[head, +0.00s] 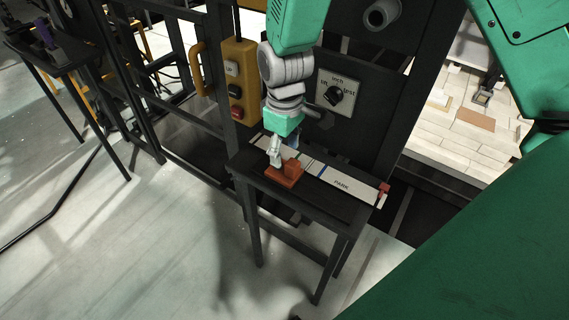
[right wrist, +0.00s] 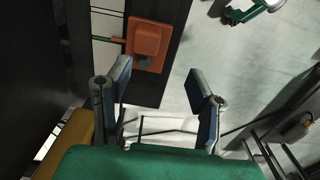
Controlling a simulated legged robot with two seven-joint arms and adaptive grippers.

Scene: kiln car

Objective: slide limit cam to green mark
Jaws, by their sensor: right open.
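The limit cam is an orange-red block (head: 285,173) on a dark narrow stand (head: 315,203). A white scale strip (head: 355,186) lies behind it, with a blue line and the word PARK. My right gripper (head: 275,152) is over the cam in the head view. In the right wrist view the right gripper (right wrist: 160,88) has its fingers apart with nothing between them. The cam (right wrist: 147,42) lies beyond the left finger there. A thin green line, the green mark (right wrist: 101,38), runs close to the cam's orange pointer. My left gripper is not in view.
A yellow button box (head: 238,80) and a rotary switch plate (head: 338,93) are on the dark frame behind the stand. A red block (head: 384,188) is at the strip's right end. A dark table (head: 52,58) stands far left. Floor in front is clear.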

